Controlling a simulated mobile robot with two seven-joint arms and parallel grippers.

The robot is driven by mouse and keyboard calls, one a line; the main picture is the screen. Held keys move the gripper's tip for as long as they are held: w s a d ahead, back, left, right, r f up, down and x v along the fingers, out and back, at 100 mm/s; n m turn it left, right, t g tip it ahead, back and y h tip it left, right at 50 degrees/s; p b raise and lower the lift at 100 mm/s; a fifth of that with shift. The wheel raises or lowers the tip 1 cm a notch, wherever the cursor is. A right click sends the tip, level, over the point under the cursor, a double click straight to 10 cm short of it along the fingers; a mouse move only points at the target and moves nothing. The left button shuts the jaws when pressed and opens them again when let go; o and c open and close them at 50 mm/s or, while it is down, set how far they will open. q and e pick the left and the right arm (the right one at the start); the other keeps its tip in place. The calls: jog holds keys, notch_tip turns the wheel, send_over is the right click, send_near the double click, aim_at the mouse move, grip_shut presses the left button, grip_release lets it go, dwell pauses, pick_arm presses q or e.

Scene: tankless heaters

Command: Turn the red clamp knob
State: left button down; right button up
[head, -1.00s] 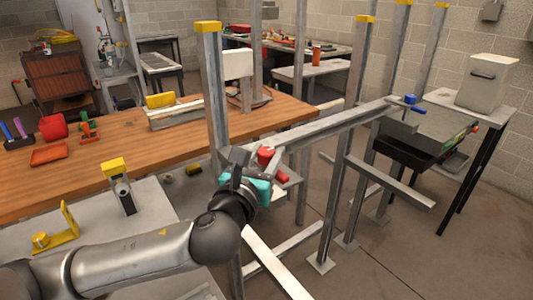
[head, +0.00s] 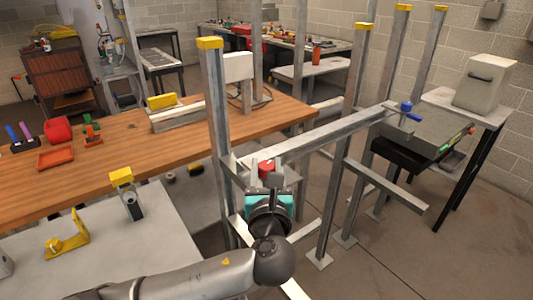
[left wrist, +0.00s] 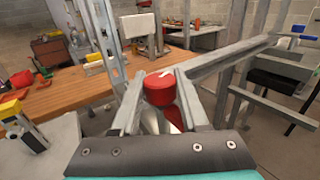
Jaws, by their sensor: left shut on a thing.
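The red clamp knob (head: 266,168) sits near the left end of the grey metal crossbar (head: 318,132), beside a tall yellow-capped post (head: 217,115). My left gripper (head: 267,178) reaches it from the front, its fingers on either side of the knob and shut on it. In the left wrist view the round red knob (left wrist: 160,89) lies between the two grey fingers, with a red part showing below it. The lower part of the clamp is mostly hidden by the gripper. My right gripper is not in view.
A blue-handled clamp (head: 406,108) is at the crossbar's far right end. A wooden workbench (head: 105,165) is behind to the left, and a grey table (head: 160,250) with yellow-topped brackets is at the lower left. More upright posts (head: 355,95) stand to the right.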

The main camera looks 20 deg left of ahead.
pick_arm(q)
jog(key=n+g+y+p, duration=0.1)
jog(key=y, duration=0.1)
jog(key=n+g+y+p, duration=0.1)
jog(key=n+y+p, duration=0.1)
jog(key=shift+d+r, duration=0.1)
jog(key=shift+r, duration=0.1)
jog(key=shift+n+g+y+p, duration=0.5)
jog(key=shift+n+g+y, duration=0.35)
jog(key=shift+y, duration=0.35)
jog(key=n+g+y, duration=0.2)
jog(key=g, duration=0.1)
jog(key=shift+f+n+y, duration=0.15)
jog(key=shift+n+y, duration=0.1)
jog(key=shift+y, duration=0.05)
jog(key=shift+n+g+y, duration=1)
jog(key=shift+n+g, duration=0.3)
jog(key=shift+g, duration=0.75)
jog(key=shift+c, duration=2.1)
grip_release()
